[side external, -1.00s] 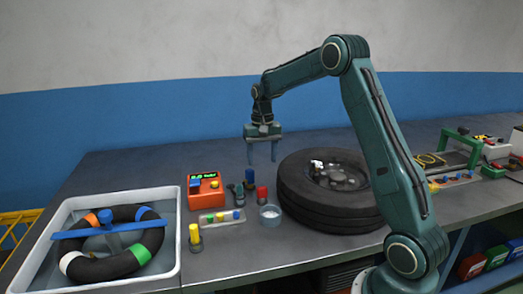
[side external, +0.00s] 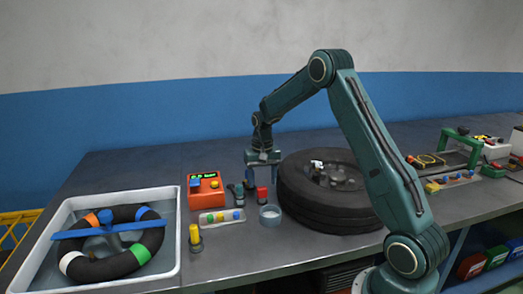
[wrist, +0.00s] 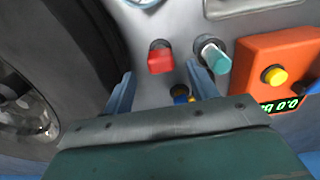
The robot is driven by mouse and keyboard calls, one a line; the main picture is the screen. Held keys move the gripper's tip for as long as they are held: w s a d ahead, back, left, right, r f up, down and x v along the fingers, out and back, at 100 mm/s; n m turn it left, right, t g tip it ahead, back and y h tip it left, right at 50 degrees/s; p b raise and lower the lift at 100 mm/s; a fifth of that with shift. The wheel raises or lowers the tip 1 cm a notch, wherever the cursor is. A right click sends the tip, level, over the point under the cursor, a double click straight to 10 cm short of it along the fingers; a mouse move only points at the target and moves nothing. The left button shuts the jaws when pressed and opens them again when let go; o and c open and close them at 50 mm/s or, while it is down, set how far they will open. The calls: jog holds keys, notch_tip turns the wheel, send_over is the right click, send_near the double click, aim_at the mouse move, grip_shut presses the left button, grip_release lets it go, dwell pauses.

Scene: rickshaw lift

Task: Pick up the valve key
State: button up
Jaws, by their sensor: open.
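I cannot tell for sure which small tool is the valve key. Three stand close together: a red-topped one (side external: 262,193), a dark one with a teal end (side external: 237,193), and a blue one, partly hidden by a finger in the side view. My gripper (side external: 262,174) is open, pointing down just above this group and holding nothing. It also shows in the wrist view (wrist: 160,75).
An orange meter box (side external: 204,190) is to the left. A clear cup (side external: 270,216), a small tray (side external: 221,217) and a yellow-topped piece (side external: 195,237) lie in front. A white basin (side external: 172,262) holds a ring at far left.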

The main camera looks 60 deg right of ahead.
aim_at(262, 187)
jog(key=shift+f, duration=0.3)
jog(key=shift+f, duration=0.1)
jog(key=shift+a+f, duration=0.1)
jog(key=shift+f, duration=2.4)
jog(key=c, duration=1)
